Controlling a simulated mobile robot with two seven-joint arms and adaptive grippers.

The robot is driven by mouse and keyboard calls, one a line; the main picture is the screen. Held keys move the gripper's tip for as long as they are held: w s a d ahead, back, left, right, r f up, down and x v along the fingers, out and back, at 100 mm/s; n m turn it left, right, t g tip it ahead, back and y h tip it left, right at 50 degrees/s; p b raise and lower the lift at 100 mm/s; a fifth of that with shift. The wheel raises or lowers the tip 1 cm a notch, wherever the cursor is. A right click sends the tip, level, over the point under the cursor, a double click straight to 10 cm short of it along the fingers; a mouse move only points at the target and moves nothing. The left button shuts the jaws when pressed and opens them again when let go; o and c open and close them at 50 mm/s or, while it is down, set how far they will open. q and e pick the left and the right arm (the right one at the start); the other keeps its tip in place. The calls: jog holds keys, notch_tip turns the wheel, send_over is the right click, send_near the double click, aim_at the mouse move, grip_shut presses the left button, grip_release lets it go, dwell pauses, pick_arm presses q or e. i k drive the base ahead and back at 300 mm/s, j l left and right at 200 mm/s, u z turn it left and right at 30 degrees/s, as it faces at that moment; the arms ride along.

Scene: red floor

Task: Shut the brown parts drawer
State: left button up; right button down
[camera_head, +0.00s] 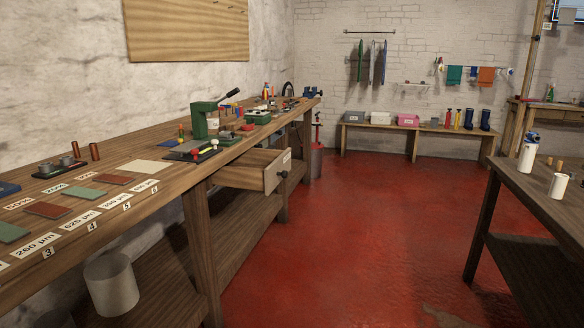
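The brown parts drawer (271,181) is under the long wooden workbench (150,204) on the left. It is pulled out and sticks into the aisle. Its front carries a dark round knob (283,174) and a small white label. The inside is partly visible from above and looks empty from here. Neither of my grippers shows in the head view.
The red floor (350,240) between the benches is clear. A second wooden table (545,195) with white cylinders stands at the right. A low bench (420,130) lines the back wall.

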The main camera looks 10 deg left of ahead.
aim_at(239, 165)
jog(key=i+l+u, duration=0.1)
jog(key=i, duration=0.25)
jog(key=i+l, duration=0.15)
jog(key=i, duration=0.25)
jog(key=i+l+u, duration=0.15)
jog(key=i, duration=0.2)
